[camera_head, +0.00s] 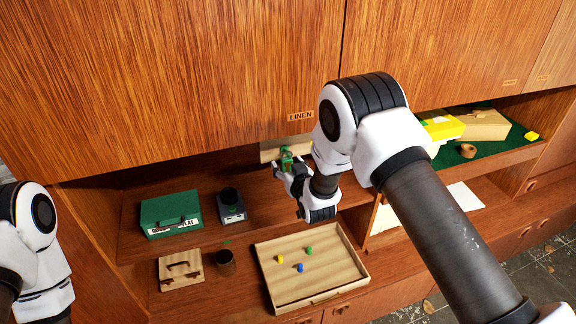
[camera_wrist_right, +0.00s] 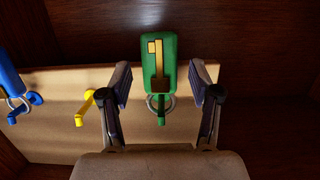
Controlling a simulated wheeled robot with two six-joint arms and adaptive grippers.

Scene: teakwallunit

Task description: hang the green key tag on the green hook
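The green key tag (camera_wrist_right: 160,52), with a gold key on its face, shows in the right wrist view between the fingers of my right gripper (camera_wrist_right: 159,82). The fingers stand apart, with a gap on each side of the tag. The tag's metal ring is at the green hook (camera_wrist_right: 161,118) and appears to be around it. In the head view the green tag (camera_head: 286,160) is small, in front of the pale hook board, at the tips of my right gripper (camera_head: 284,170). My left gripper is out of view; only its arm shows at the left edge.
A blue tag (camera_wrist_right: 10,75) is at the blue hook (camera_wrist_right: 36,98); the yellow hook (camera_wrist_right: 84,108) is bare. A wooden tray (camera_head: 345,284) with yellow, blue and green pegs lies below. A green box (camera_head: 168,212) and dark grinder-like box (camera_head: 231,207) stand left on the shelf.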

